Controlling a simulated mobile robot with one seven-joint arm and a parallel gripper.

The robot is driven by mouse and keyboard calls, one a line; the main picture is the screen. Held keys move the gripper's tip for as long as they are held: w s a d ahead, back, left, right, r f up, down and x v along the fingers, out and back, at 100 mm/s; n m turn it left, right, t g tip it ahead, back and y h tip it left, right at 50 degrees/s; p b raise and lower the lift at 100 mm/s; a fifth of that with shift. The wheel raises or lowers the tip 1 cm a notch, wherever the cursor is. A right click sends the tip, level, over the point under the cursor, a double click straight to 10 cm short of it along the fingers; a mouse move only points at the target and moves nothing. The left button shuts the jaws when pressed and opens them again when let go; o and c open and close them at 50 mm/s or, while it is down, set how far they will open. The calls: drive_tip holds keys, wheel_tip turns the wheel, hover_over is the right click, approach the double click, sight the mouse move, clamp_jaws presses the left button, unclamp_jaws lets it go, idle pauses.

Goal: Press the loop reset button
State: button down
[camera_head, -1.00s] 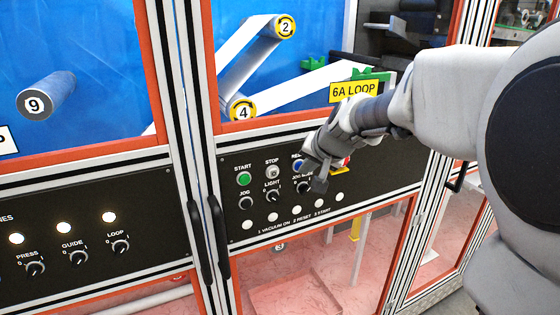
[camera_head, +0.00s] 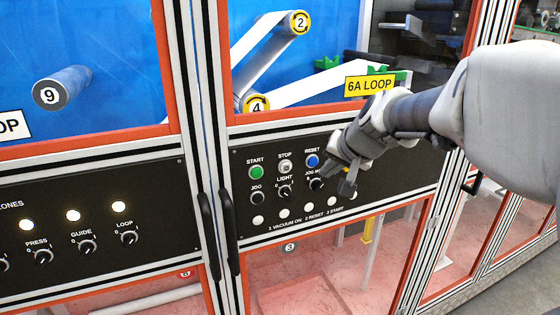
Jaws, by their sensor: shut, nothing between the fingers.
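The blue reset button (camera_head: 312,161) sits at the upper right of the visible controls on the black loop panel (camera_head: 262,228), under the RESET label. It is fully in view. My gripper (camera_head: 338,184) is shut and empty, just right of and below the button in the picture. Its fingertips appear close to the panel, near the jog knob (camera_head: 316,184). I cannot tell whether they touch the panel. My gripper and arm hide the panel's part to the right of the reset button. The yellow 6A LOOP sign (camera_head: 370,84) is above the panel.
A green start button (camera_head: 256,172) and a pale stop button (camera_head: 285,167) are left of the reset button. Knobs and several white lamps lie below. Black door handles (camera_head: 229,232) stand out at the left. Rollers are behind the window above.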

drive_tip(key=s, duration=0.1)
drive_tip(key=s+d+b, duration=0.1)
drive_tip(key=s, duration=0.1)
drive_tip(key=shift+r, duration=0.1)
idle(0.5)
